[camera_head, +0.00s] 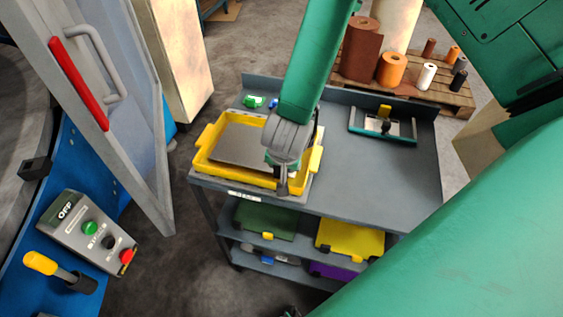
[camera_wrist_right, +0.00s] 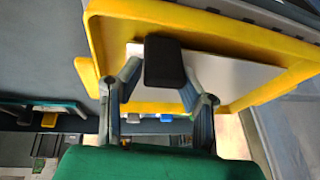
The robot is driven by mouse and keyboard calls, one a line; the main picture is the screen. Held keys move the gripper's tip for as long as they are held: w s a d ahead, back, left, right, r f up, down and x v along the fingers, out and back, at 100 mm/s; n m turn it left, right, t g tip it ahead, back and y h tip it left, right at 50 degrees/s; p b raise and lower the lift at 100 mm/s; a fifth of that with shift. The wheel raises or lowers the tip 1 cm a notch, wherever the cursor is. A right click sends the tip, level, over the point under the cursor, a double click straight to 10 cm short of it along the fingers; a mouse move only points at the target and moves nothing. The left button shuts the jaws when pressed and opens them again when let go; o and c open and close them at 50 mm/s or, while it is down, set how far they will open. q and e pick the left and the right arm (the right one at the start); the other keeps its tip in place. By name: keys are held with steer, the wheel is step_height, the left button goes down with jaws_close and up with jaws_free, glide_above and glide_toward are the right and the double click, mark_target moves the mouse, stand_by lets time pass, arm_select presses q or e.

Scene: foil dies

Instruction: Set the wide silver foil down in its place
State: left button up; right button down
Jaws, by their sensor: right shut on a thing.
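A flat grey plate, which I take for the silver foil (camera_head: 238,144), lies within the outline of a yellow frame-like tray (camera_head: 204,158) on the cart. In the right wrist view the plate looks pale silver (camera_wrist_right: 235,75) inside the yellow rim (camera_wrist_right: 215,32). My right gripper (camera_head: 281,172) is over the tray's near right part. In the wrist view its fingers (camera_wrist_right: 160,85) are closed about a black block (camera_wrist_right: 163,62) in front of the plate. I cannot tell whether the plate touches the tray floor. My left gripper is not in view.
The grey cart (camera_head: 385,175) has free top at the right and a teal tray with a yellow handle (camera_head: 385,125) behind. Green (camera_head: 265,220) and yellow (camera_head: 350,238) items lie below. An open grey door (camera_head: 100,100) and a control box (camera_head: 85,235) stand left.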

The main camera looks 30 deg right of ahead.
steer(key=shift+f+b, duration=0.3)
steer(key=shift+f, duration=0.2)
steer(key=c, duration=1)
jaws_free()
steer(key=shift+r, duration=0.3)
steer(key=v, duration=1.1)
steer(key=shift+s+a+r, duration=0.1)
steer(key=shift+s, duration=0.1)
steer(key=shift+s, duration=0.1)
